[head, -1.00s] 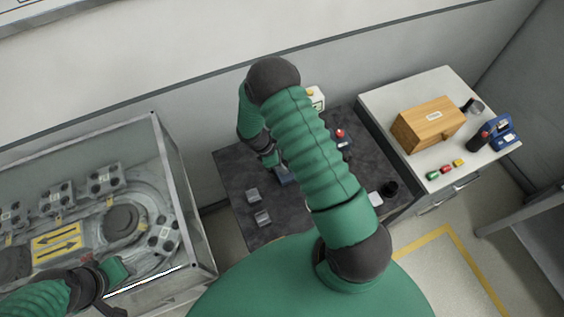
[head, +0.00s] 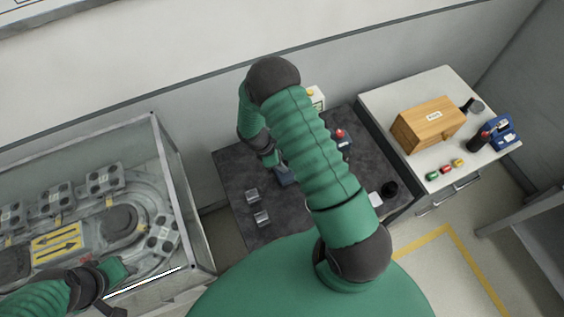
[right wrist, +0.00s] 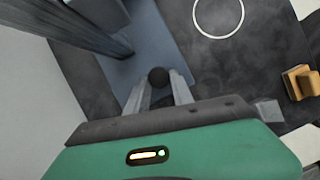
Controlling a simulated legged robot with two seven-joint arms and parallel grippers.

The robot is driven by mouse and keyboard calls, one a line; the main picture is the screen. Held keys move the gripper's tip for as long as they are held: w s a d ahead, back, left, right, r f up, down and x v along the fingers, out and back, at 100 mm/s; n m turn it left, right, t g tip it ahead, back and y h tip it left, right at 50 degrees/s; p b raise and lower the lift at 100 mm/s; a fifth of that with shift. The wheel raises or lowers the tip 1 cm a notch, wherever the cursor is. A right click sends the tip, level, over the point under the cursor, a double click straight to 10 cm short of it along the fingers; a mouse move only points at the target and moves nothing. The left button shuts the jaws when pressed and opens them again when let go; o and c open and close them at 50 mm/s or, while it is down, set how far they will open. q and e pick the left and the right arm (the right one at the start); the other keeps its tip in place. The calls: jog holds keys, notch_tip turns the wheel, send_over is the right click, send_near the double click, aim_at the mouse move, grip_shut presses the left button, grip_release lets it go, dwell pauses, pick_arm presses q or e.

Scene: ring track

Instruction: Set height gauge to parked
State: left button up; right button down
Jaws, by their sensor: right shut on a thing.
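The height gauge shows in the right wrist view as a blue-grey base (right wrist: 150,42) with a dark upright column (right wrist: 92,32) at the upper left. A round black knob (right wrist: 158,77) sits between the fingers of my right gripper (right wrist: 160,88), which is shut on it. In the head view my right gripper (head: 272,162) is over the dark table, mostly hidden by my arm. A small blue part of the gauge (head: 287,175) shows beside it. My left gripper (head: 112,306) is at the lower left edge, in front of the glass-walled case; its jaws are unclear.
The dark table (head: 235,175) carries two small grey blocks (head: 252,195), a red button (head: 340,133) and a black cup (head: 389,188). A white cabinet (head: 380,98) at right holds a wooden box (head: 428,124). A glass-walled ring-track case (head: 185,205) stands at left.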

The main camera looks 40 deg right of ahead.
jog(key=shift+s+d, duration=0.15)
jog(key=shift+s, duration=0.05)
dwell(0.4)
